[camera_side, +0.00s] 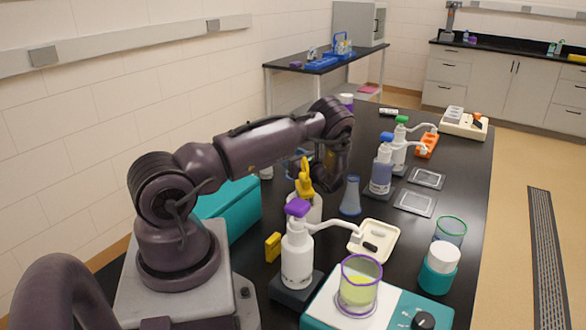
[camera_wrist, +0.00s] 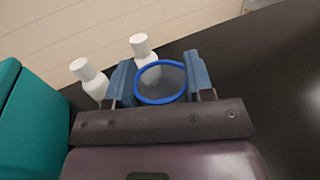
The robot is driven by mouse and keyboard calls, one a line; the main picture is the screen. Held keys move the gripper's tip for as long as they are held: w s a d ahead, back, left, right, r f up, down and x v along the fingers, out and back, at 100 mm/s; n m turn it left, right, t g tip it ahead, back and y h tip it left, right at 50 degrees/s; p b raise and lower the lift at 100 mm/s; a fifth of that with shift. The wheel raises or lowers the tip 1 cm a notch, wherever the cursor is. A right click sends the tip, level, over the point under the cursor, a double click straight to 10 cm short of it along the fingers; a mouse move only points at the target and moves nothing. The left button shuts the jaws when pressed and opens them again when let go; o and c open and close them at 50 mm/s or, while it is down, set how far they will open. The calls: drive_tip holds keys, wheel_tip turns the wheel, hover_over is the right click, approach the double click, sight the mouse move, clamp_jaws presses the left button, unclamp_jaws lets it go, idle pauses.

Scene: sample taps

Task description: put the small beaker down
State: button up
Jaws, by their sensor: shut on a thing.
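The small beaker is the blue-rimmed clear one (camera_wrist: 160,98) in the wrist view. My gripper (camera_wrist: 160,80) is shut on it, with a blue finger on each side. I look down at its open rim, and no liquid can be made out inside. In the side view my arm and the yellow-topped bottle hide most of the gripper and the beaker. Whether the beaker's base touches the bench cannot be seen.
Two white bottles (camera_wrist: 90,80) stand beyond the beaker, and a teal box (camera_wrist: 22,115) is at left. Black bench (camera_wrist: 270,75) is bare to the right. Dispensers with purple (camera_side: 297,258), blue (camera_side: 381,172) and green caps (camera_side: 399,152) line the bench; a purple-rimmed beaker (camera_side: 359,292) stands in front.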

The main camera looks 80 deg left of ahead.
drive_tip(key=shift+f, duration=1.5)
drive_tip(key=shift+f, duration=0.15)
drive_tip(key=o, duration=0.9)
